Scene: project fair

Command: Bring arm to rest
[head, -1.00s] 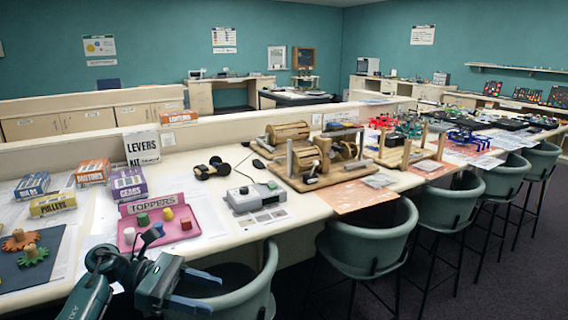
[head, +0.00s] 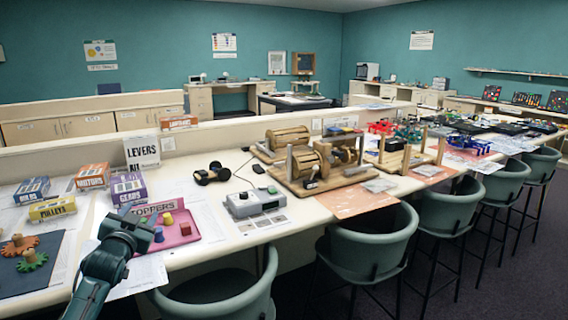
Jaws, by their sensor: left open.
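My left arm comes up from the lower left corner, and its dark teal gripper (head: 132,230) is over the front of the counter (head: 225,237). The gripper overlaps the left part of the pink tray marked TOPPERS (head: 182,241) in the picture. The fingertips are hard to make out, but the jaws are open and nothing shows between them. Whether the gripper touches the tray cannot be told. My right gripper is not in view.
Small coloured pieces, such as a yellow one (head: 168,218), sit on the tray. A grey device (head: 254,201) and wooden winch models (head: 313,166) stand to the right. Boxes, including a LEVERS kit (head: 142,151), are behind. Green chairs (head: 225,297) line the counter front.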

